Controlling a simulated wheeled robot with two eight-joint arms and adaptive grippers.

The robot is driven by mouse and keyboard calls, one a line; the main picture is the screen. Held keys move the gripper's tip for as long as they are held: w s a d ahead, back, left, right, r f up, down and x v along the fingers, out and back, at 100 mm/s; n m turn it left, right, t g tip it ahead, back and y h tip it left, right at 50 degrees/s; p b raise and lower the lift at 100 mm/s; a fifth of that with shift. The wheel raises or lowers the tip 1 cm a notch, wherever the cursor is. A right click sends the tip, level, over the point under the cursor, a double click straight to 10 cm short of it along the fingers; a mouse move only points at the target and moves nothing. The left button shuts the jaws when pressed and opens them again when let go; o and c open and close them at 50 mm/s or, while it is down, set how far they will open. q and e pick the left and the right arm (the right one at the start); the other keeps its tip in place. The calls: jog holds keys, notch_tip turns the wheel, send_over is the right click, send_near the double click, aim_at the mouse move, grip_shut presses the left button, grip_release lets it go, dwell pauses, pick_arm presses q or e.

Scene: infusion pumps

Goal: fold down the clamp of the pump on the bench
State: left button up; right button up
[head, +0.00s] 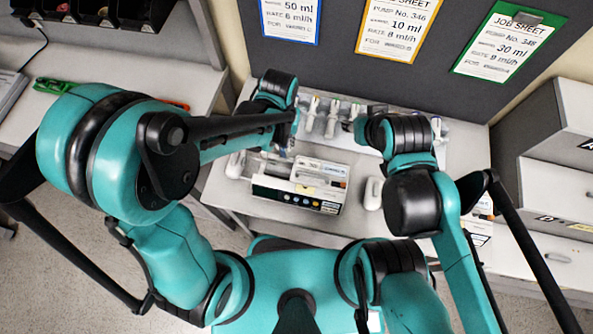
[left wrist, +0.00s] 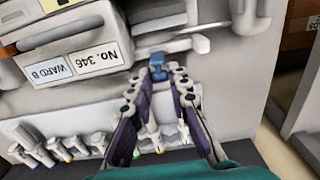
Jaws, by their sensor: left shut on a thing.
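The pump (head: 297,189) stands on the bench (head: 225,197), a white and grey box with a dark front panel. In the left wrist view the pump (left wrist: 40,75) is close up, with labels reading No. 346 and WARD B. A blue tab (left wrist: 158,60), seemingly the clamp's end, shows at the pump's edge beside a pale bar. My left gripper (left wrist: 160,75) has its fingertips closed together on the blue tab. In the head view my left gripper (head: 287,143) is at the pump's back left, partly hidden. My right gripper (head: 358,129) is right of the pump, its fingers mostly hidden by its wrist.
Several syringes (head: 331,118) stand in a row behind the pump. White rounded objects (head: 373,193) lie beside the pump. Job sheets (head: 396,28) hang on the grey panel behind. White drawer units (head: 560,190) stand at right, and another bench at left.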

pick_arm(q)
jog(key=shift+s+a+r, duration=0.15)
jog(key=shift+s+a, duration=0.05)
jog(key=shift+s, duration=0.5)
jog(key=shift+s+a, duration=0.35)
jog(key=shift+s, duration=0.55)
